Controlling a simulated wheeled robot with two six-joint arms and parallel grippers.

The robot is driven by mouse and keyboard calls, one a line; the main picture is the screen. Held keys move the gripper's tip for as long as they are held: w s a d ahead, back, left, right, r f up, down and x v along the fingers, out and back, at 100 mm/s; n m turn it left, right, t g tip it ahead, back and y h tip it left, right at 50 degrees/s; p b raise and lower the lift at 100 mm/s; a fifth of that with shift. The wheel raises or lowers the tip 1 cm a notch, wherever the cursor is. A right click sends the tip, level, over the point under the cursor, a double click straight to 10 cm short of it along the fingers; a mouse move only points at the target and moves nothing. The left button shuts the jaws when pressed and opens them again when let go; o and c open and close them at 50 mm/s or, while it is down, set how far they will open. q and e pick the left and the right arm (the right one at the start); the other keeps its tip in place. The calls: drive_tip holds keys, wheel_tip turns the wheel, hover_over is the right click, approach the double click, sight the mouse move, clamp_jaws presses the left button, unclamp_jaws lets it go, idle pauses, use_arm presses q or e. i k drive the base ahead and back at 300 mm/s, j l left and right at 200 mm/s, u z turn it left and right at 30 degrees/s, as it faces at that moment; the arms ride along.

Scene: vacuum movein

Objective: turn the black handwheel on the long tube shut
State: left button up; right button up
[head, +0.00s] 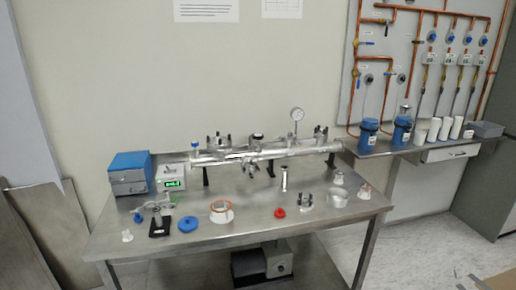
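The long tube (265,154) is a silver metal tube lying level on dark stands along the back of the steel table. A small black round part that looks like the handwheel (257,137) sits on top of the tube near its middle. It is too small to tell how far it is turned. Dark clamp-like fittings (218,141) stand on the tube to the left, with another one (320,132) to the right. Neither of my grippers shows in the head view.
The steel table (250,223) holds a blue-topped box (130,172), a green-display unit (173,178), a blue disc (188,224), a red knob (280,212) and small fittings. A gauge (297,114) rises from the tube. Blue containers (369,132) stand on the right shelf.

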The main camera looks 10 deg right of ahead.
sight(257, 137)
drive_tip(key=i+l, duration=0.2)
drive_tip(key=l, duration=0.2)
drive_tip(key=i+l+z, duration=0.15)
drive_tip(key=l, duration=0.3)
drive_tip(key=i+l, duration=0.25)
drive_tip(key=l, duration=0.15)
drive_tip(key=i+l+z, duration=0.15)
drive_tip(key=l, duration=0.25)
drive_tip(key=i, duration=0.1)
